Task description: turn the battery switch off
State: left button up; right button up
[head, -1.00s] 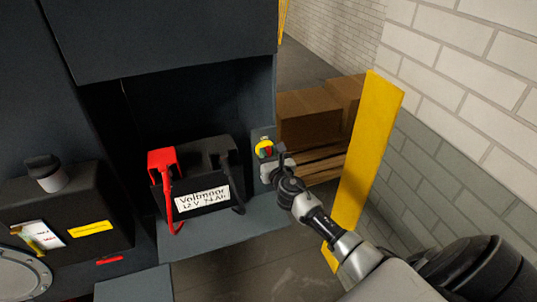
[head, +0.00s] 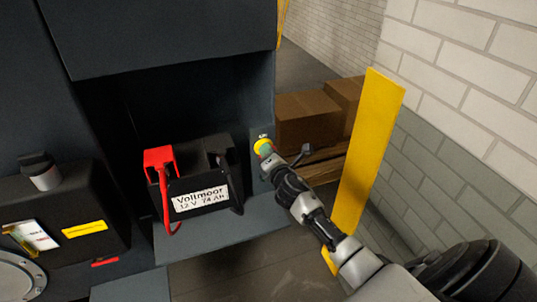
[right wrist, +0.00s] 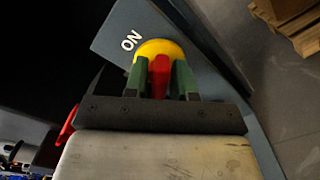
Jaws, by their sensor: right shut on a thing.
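The battery switch (head: 261,146) is a yellow round body on a grey plate at the right side of the battery bay. In the right wrist view its yellow body (right wrist: 160,48) carries a red handle (right wrist: 160,75), with the word ON on the plate to the upper left. My right gripper (head: 270,157) is at the switch. In the right wrist view its two green-padded fingers (right wrist: 160,80) are shut on the red handle, one on each side. In the head view the gripper hides most of the handle. My left gripper is not in view.
A black battery (head: 200,185) with a red terminal cover (head: 158,157) and cables stands left of the switch. A yellow post (head: 366,150), cardboard boxes (head: 308,118) and a brick wall (head: 470,70) lie to the right.

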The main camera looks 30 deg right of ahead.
jog(key=m, duration=0.3)
jog(key=shift+f+m+b, duration=0.15)
jog(key=shift+m+b, duration=0.15)
jog(key=shift+m, duration=0.1)
jog(key=shift+f+m, duration=0.1)
jog(key=shift+m, duration=1.7)
jog(key=o, duration=0.7)
jog(key=shift+d, duration=0.1)
jog(key=shift+s, duration=0.2)
jog(key=b+v, duration=0.2)
jog(key=v, duration=0.8)
jog(key=shift+s, duration=0.25)
